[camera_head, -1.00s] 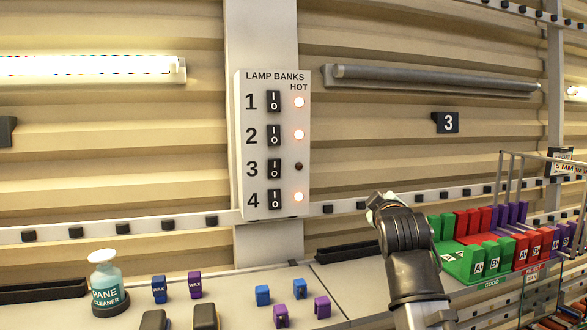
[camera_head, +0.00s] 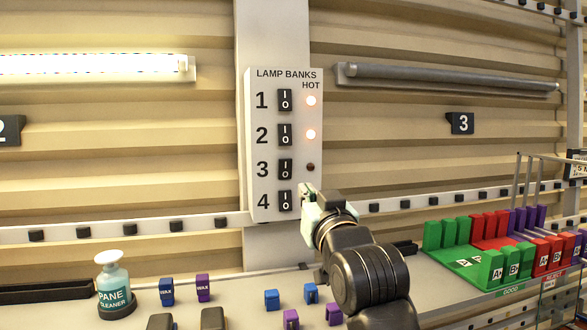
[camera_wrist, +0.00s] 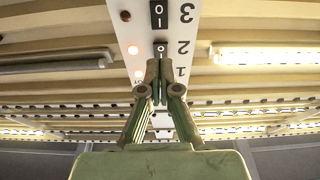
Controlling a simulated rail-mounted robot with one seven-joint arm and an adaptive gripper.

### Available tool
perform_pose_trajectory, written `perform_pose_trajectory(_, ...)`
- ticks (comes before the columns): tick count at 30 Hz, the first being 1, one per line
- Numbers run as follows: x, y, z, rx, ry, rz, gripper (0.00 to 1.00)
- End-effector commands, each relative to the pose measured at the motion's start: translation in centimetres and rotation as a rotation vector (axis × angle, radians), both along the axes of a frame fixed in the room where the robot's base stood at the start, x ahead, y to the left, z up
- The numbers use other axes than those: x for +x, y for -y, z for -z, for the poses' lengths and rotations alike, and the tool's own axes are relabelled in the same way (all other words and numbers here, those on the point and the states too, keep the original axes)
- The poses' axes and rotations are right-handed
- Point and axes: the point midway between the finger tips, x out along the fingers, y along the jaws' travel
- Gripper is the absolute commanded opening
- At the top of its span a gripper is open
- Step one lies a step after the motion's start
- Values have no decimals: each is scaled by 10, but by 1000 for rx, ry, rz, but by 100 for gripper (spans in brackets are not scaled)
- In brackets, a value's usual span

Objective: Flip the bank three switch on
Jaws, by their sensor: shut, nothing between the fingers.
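The white lamp banks panel (camera_head: 265,205) is on the wall post, with four numbered black rocker switches. The bank three switch (camera_head: 285,169) has a dark lamp (camera_head: 311,167) at its right; the lamps of rows one and two glow. My gripper (camera_head: 306,190) is shut and empty, its tip in front of the lower right of the panel, covering the row-four lamp. In the inverted wrist view, the bank three switch (camera_wrist: 158,12) is at the top, beyond my fingertips (camera_wrist: 157,62), which overlap the panel just below switch two (camera_wrist: 160,48). I cannot tell whether they touch it.
The tube lamp (camera_head: 445,77) above the number 3 sign (camera_head: 460,123) is unlit; the left tube (camera_head: 90,66) is lit. A pane cleaner bottle (camera_head: 113,285), several small blue and purple blocks and a coloured rack (camera_head: 470,262) are on the bench below. The space before the panel's left side is clear.

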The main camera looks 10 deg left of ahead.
Motion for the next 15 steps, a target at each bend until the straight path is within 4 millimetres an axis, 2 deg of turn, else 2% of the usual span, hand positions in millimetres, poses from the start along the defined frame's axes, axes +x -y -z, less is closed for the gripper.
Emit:
perform_pose_trajectory(10, 3, -1, -1, -2, 0, 1, 0)
perform_pose_trajectory(15, 17, -8, -5, -2, 0, 1, 0)
